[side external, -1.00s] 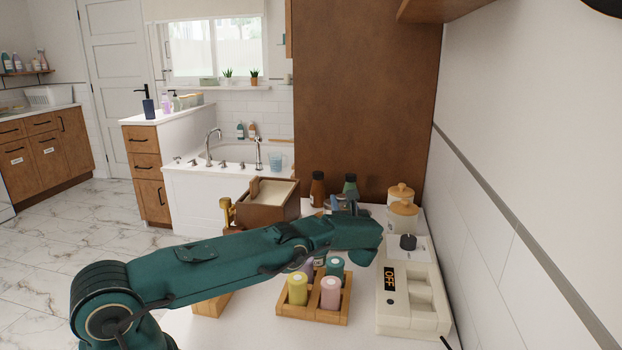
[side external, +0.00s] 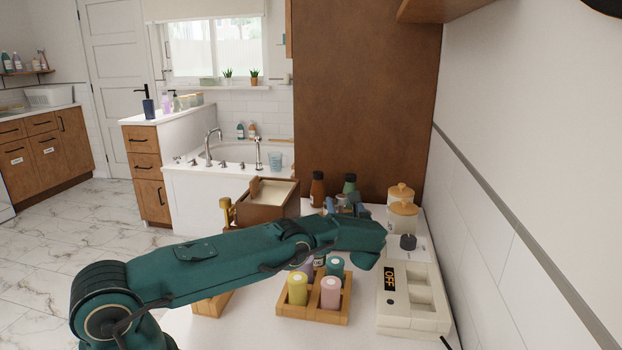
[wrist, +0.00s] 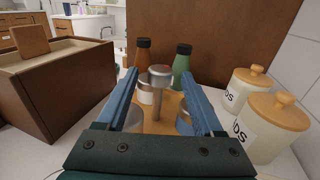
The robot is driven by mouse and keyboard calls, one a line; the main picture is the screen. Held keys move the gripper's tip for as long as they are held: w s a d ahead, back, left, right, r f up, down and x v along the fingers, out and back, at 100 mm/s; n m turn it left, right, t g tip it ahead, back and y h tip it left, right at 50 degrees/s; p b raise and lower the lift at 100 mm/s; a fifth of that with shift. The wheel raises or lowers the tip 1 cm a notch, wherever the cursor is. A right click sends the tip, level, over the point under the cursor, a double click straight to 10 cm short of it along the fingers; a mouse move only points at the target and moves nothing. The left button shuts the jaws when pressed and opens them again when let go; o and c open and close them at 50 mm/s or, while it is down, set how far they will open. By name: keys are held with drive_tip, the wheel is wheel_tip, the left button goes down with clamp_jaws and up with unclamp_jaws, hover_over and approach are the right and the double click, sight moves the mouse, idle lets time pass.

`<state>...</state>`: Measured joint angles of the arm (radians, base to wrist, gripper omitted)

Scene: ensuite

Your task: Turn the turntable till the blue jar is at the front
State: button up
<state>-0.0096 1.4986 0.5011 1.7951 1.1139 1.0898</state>
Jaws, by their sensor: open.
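The wooden turntable (wrist: 172,104) shows between my fingers in the wrist view, with a metal post and round knob (wrist: 160,74) standing up from it. My gripper (wrist: 160,88) is open, with one blue finger on each side of the post; I cannot tell whether either touches it. A bluish jar (wrist: 184,124) shows low beside my right finger, partly hidden; I cannot tell for sure that it is the blue jar. A pale jar (wrist: 145,95) and another partly hidden one (wrist: 133,119) show by my left finger. In the side view my arm hides most of the turntable.
A brown bottle (wrist: 143,52) and a green bottle (wrist: 182,62) stand at the back. Two cream canisters with wooden lids (wrist: 268,122) stand right. A brown box (wrist: 60,80) stands left. A wooden tray of rolls (side external: 314,312) and a white device marked OFF (side external: 410,318) lie nearer.

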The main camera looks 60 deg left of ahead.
drive_tip(key=shift+v, duration=2)
